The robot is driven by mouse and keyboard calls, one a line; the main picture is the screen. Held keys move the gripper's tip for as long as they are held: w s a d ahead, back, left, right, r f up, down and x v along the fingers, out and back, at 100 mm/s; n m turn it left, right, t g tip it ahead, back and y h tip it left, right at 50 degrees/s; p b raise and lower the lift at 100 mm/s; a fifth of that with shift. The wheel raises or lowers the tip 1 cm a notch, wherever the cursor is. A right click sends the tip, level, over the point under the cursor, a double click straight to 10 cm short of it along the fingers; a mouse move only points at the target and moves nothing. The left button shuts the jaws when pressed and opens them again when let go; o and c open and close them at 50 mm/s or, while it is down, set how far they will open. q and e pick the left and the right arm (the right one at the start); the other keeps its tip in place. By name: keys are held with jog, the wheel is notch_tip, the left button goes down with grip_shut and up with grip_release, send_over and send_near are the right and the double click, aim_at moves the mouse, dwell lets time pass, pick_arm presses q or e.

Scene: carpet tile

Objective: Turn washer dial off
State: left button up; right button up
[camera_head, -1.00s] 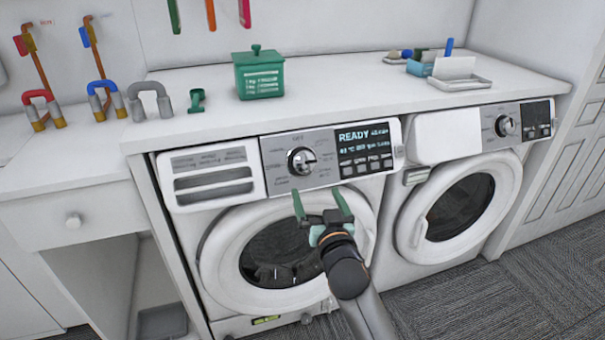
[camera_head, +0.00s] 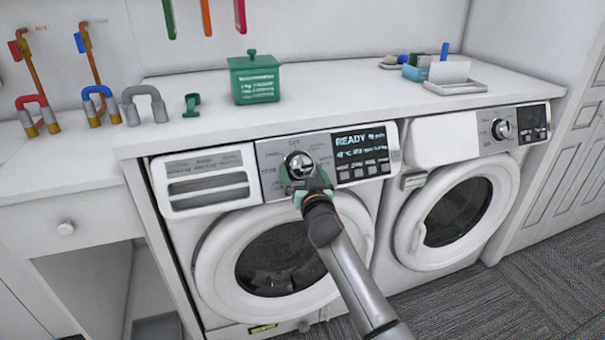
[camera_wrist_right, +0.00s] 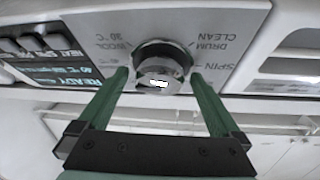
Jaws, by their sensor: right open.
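The left washer (camera_head: 284,258) has a round silver dial (camera_head: 299,164) on its grey control panel, with the OFF mark above it. A lit display (camera_head: 361,138) reading READY is to the right of the dial. My right gripper (camera_head: 304,178) is at the dial, its green fingers open on either side of it. In the right wrist view, the dial (camera_wrist_right: 162,68) sits between the two fingertips (camera_wrist_right: 160,78), with a gap on each side. The dial's pointer direction is hard to tell. My left gripper is not in view.
A second washer-like machine (camera_head: 450,205) with its own dial (camera_head: 501,129) stands to the right. A green canister (camera_head: 254,80) and a small tray (camera_head: 455,87) stand on the white counter (camera_head: 330,92). A detergent drawer (camera_head: 205,180) is left of the dial.

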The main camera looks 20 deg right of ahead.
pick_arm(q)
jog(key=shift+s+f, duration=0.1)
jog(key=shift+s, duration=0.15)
pick_arm(e)
jog(key=shift+c, duration=0.2)
jog(key=shift+c, duration=0.7)
jog(key=c, duration=0.8)
jog(key=shift+c, duration=1.4)
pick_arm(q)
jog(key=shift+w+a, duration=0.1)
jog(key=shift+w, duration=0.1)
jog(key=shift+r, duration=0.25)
